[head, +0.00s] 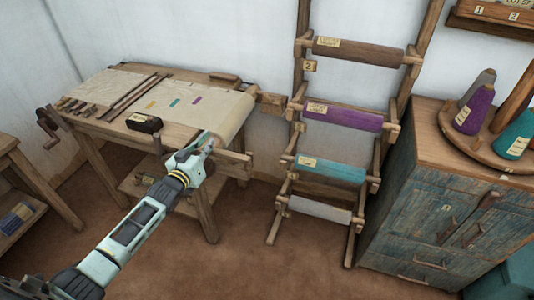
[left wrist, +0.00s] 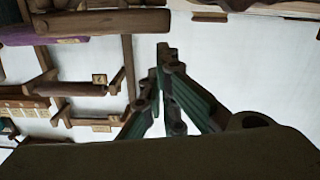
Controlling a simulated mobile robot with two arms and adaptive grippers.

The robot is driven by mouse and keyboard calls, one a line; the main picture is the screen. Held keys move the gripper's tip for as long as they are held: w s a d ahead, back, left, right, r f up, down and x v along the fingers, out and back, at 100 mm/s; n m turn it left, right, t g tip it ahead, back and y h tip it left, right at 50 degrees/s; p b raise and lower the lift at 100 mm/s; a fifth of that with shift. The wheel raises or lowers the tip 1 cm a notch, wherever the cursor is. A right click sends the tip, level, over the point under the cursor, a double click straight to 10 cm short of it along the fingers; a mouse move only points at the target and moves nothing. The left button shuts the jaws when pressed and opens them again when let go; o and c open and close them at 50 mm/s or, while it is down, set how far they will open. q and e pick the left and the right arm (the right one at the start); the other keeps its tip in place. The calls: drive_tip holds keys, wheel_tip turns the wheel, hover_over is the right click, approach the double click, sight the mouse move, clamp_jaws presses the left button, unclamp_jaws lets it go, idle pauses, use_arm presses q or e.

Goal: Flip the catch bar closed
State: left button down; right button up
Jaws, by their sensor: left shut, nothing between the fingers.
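My left gripper (head: 208,143) is at the front right corner of the wooden loom table (head: 160,125), beside the pale cloth's (head: 225,112) hanging edge. Its fingers are shut and empty; they also show together in the left wrist view (left wrist: 164,50). A wooden bar (head: 236,165) sticks out at the table's right end, just right of the gripper. Another wooden piece (head: 271,99) sticks out at the back right corner. I cannot tell which of these is the catch bar, or its position. My right gripper is not in view.
A ladder rack (head: 335,170) with several coloured rolls stands to the right, then a blue cabinet (head: 445,215) bearing yarn cones. The brown floor (head: 250,255) in front is clear.

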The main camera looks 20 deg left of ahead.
use_arm(q)
drive_tip(key=shift+a+f+b, duration=0.2)
drive_tip(key=shift+f+b, duration=0.1)
drive_tip(key=shift+f, duration=0.2)
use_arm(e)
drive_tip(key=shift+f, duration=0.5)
use_arm(q)
drive_tip(key=shift+f, duration=0.1)
drive_tip(key=s+a+r+p, duration=0.1)
drive_tip(key=s+r, duration=0.3)
drive_tip(key=s, duration=0.6)
drive_tip(key=shift+s+a+r+p, duration=0.15)
drive_tip(key=shift+s+r+p, duration=0.15)
drive_tip(key=shift+p, duration=0.2)
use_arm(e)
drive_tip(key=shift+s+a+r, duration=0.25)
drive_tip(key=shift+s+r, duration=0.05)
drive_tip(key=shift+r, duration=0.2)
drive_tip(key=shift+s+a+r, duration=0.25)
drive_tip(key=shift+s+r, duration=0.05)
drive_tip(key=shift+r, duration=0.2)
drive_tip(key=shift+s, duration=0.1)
